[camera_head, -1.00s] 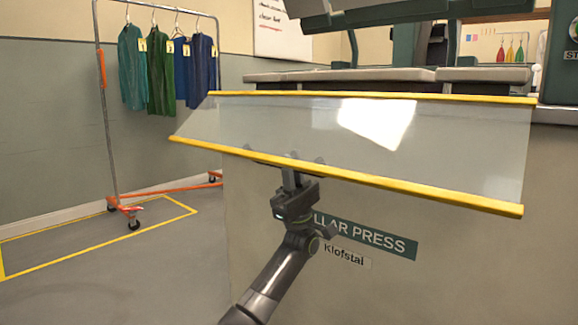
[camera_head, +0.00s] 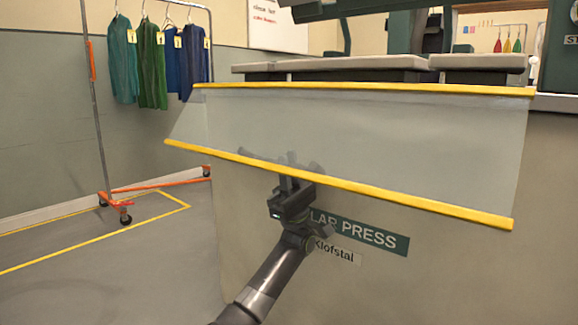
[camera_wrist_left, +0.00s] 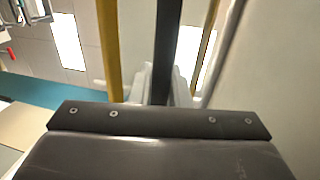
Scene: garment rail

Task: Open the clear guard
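The clear guard (camera_head: 370,137) is a see-through panel with a yellow bar along its top and another along its bottom. It slants outward from the press front, its lower bar (camera_head: 340,184) standing off the press. My left gripper (camera_head: 292,162) is at the left-middle part of this lower bar, its tips seen dimly through the panel. I cannot tell whether it touches the guard. In the left wrist view, a yellow bar (camera_wrist_left: 109,50) runs beside the dark middle part of the gripper; the finger gap is unclear. My right gripper is out of view.
The press body (camera_head: 440,260) with its sign (camera_head: 358,230) stands behind the guard, with grey padded tops (camera_head: 330,66) above. A garment rail (camera_head: 95,100) with several garments stands at the left in a yellow floor outline. Floor between is clear.

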